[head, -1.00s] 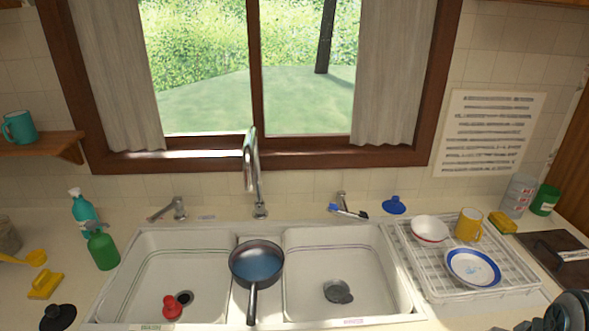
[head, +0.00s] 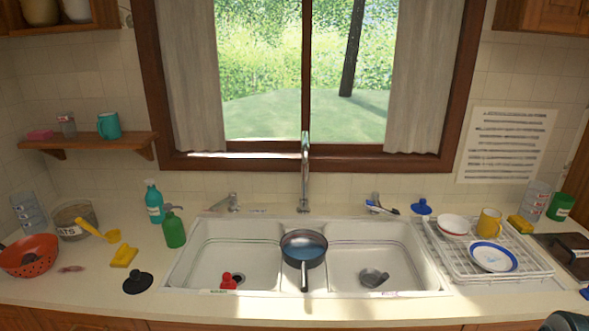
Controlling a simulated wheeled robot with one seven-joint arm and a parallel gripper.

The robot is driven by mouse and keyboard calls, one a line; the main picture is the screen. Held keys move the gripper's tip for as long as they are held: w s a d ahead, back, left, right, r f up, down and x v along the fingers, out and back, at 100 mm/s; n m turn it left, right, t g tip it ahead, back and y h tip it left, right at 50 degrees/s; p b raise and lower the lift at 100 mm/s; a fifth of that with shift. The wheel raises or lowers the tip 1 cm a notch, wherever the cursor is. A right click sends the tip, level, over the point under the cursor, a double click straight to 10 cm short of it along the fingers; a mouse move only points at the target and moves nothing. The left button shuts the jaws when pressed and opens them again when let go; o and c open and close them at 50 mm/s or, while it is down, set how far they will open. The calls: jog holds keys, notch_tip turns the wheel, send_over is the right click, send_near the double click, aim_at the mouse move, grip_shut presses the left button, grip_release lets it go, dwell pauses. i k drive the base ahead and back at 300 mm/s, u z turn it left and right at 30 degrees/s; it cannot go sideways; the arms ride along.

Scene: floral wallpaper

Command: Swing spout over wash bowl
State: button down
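The chrome spout (head: 305,172) rises behind the middle of the double sink in the head view. It points forward along the middle, toward the divider, and is over neither bowl. The left bowl (head: 215,262) has a red object (head: 229,281) beside its drain. The right bowl (head: 350,252) has a grey drain piece (head: 373,277). Small labels on the front rim, left (head: 222,291) and right (head: 393,293), are too small to read, so I cannot tell which is the wash bowl. My gripper is not recognisable; only a dark piece, perhaps of my arm, shows at bottom right.
A dark pan (head: 303,247) sits on the divider below the spout, handle toward me. Taps (head: 227,203) and (head: 375,203) flank the spout. Bottles (head: 174,229) stand left; a dish rack (head: 480,262) stands right. The window (head: 306,90) is behind the spout.

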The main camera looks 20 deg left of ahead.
aim_at(304, 137)
jog(key=u, duration=0.75)
jog(key=i, duration=1)
